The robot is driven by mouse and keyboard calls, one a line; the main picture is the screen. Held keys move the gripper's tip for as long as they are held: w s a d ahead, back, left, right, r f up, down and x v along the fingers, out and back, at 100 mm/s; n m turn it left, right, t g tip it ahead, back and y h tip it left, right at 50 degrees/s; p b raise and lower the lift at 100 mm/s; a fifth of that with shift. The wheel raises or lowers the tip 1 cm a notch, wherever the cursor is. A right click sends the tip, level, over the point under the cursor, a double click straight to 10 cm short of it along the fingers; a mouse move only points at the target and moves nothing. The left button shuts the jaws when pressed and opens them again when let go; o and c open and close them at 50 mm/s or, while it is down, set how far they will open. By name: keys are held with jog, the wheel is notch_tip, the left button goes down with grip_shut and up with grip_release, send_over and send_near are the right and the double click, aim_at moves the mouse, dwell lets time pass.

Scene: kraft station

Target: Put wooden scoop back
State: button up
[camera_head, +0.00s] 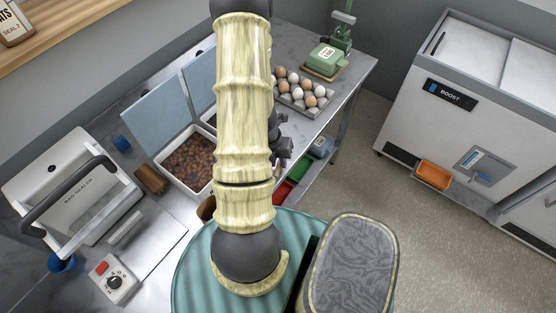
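I cannot make out the wooden scoop for certain. A small brown wooden piece (150,180) lies on the metal counter, left of the bin of brown beans (191,160). Another brown rounded piece (206,208) shows at the left edge of my arm, mostly hidden by it. Either could be part of the scoop. My arm runs up the middle of the view. Dark parts of my gripper (283,148) show just right of the arm, near the front edge of the counter. Its fingertips are not clear, and I cannot see whether it holds anything.
A white bag sealer (72,190) and a control box (114,280) stand at left. An egg tray (298,100) and green scale (327,58) stand toward the back right. Red (290,190) and green (299,169) bins sit below the counter. Open floor separates it from the white chest (470,110).

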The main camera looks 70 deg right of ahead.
notch_tip(320, 180, up, 12)
jog(key=w+p, duration=0.2)
jog(key=p, duration=0.5)
jog(key=shift+a+f+p, duration=0.2)
jog(key=shift+a+p, duration=0.1)
jog(key=shift+p, duration=0.1)
dwell(0.9)
